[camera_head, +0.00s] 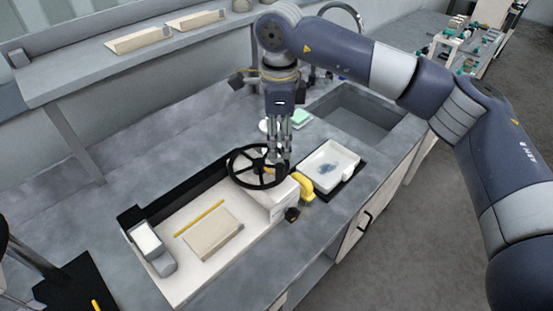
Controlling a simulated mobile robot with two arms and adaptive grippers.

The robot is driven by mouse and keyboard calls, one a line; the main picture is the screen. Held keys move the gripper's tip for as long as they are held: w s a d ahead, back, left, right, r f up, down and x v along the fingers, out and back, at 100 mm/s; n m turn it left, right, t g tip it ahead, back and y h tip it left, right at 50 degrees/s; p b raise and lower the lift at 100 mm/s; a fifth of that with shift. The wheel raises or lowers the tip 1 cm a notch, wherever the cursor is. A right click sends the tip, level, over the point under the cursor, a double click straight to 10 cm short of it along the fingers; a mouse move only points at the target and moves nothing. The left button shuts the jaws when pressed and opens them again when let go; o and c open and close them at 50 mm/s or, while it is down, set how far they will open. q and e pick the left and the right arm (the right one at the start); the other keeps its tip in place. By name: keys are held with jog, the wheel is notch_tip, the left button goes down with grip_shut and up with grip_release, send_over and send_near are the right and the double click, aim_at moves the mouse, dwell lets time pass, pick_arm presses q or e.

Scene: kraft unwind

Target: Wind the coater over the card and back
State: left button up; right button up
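The coater stands on the counter with a long cream bed (178,270). A tan card (213,234) lies flat on the bed, with a thin yellow rod (199,219) beside it. A black spoked handwheel (240,178) sits at the bed's far right end, by a white block (270,201). My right gripper (279,172) points down at the wheel's right side, its fingers close together at the rim. Whether they grip the rim is too small to tell.
A grey and white part (155,250) stands at the bed's near left end. A white tray (329,168) with a blue smear and a yellow object (304,186) lie right of the wheel. A sink (352,115) is behind. A shelf (120,62) runs along the back.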

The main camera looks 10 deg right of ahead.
aim_at(280, 165)
jog(key=f, duration=0.1)
jog(key=s+f+p, duration=0.1)
jog(key=f, duration=0.1)
jog(key=f+p, duration=0.1)
jog(key=shift+s+f, duration=0.15)
jog(key=shift+s, duration=0.15)
jog(key=f, duration=0.1)
jog(key=w+f, duration=0.1)
jog(key=f, duration=0.1)
jog(key=shift+p, duration=0.4)
jog(key=shift+s+f, duration=0.1)
jog(key=shift+f, duration=0.95)
jog(key=c, duration=0.5)
pick_arm(q)
jog(key=s+r, duration=0.3)
jog(key=s, duration=0.2)
jog(key=shift+s+r+g, duration=0.15)
jog(key=shift+s+g, duration=0.2)
jog(key=shift+g, duration=0.05)
pick_arm(e)
grip_shut()
